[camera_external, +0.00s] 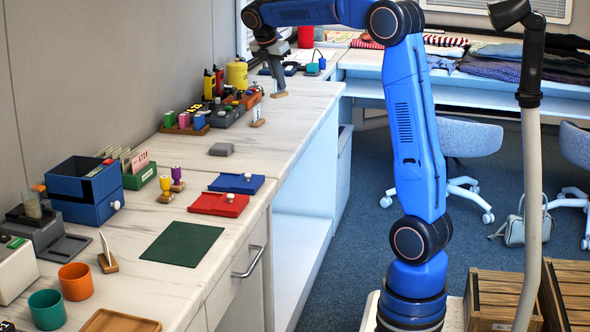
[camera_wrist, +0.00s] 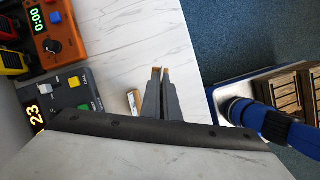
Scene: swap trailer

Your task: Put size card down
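My gripper (camera_wrist: 161,82) points down over the far part of the white counter, and it also shows in the external view (camera_external: 277,86). Its grey fingers are close together on a thin, pale edge that looks like a size card seen edge-on. A small tan wooden foot (camera_external: 280,95) shows at the fingertips, at or just above the counter top; I cannot tell if it touches. The card's face is hidden by the fingers. Another small card on a wooden foot (camera_external: 258,121) stands on the counter nearer the camera; it also shows beside my fingers in the wrist view (camera_wrist: 134,102).
Dark and orange devices (camera_external: 235,107) crowd the wall side of the counter. A grey block (camera_external: 221,149), a blue clipboard-like pad (camera_external: 237,183), a red one (camera_external: 219,204) and a green mat (camera_external: 182,243) lie nearer.

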